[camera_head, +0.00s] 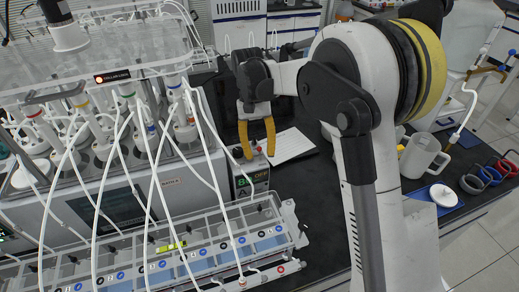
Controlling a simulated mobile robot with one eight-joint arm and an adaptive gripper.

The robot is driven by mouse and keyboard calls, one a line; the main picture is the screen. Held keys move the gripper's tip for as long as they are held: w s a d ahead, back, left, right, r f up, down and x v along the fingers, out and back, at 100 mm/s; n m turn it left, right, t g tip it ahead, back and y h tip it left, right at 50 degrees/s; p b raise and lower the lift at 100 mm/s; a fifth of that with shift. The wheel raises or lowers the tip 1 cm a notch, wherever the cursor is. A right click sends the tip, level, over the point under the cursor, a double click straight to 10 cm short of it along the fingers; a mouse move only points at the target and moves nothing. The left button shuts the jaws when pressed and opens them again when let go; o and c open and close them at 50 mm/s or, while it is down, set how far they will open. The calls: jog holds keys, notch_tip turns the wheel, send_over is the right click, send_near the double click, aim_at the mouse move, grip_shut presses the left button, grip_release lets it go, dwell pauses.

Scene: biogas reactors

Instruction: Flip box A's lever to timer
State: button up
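Box A (251,183) is a small dark box at the right end of the reactor unit, with green digits, an orange "OFF" and a letter A on its front. My gripper (259,154) is above it, pointing down, with its two orange fingers apart on either side of the box's top. A small reddish part shows between the fingertips. It may be the lever, but it is too small to tell its position or whether a finger touches it.
The reactor unit (170,187) with white tubes stands left of box A. A clear rack (180,250) lies in front. A jug (421,155) and coloured rings stand at the right. Dark bench is free right of box A.

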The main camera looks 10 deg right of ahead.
jog(key=d+v, duration=0.1)
jog(key=v, duration=1.1)
jog(key=shift+a, duration=0.45)
jog(key=s+d+r+t+y+b, duration=0.1)
jog(key=s+d+r+t+b, duration=0.1)
jog(key=s+d+t, duration=0.65)
jog(key=s+d+f+t+b, duration=0.1)
jog(key=s+f, duration=0.3)
jog(key=s, duration=0.4)
jog(key=s+d+f+t+b, duration=0.1)
jog(key=s+d+f+t, duration=0.1)
jog(key=s+f, duration=0.3)
jog(key=s, duration=0.2)
jog(key=shift+s+d+f+b, duration=0.2)
jog(key=shift+s+d+b, duration=0.1)
jog(key=shift+s+d, duration=0.1)
jog(key=shift+c, duration=0.4)
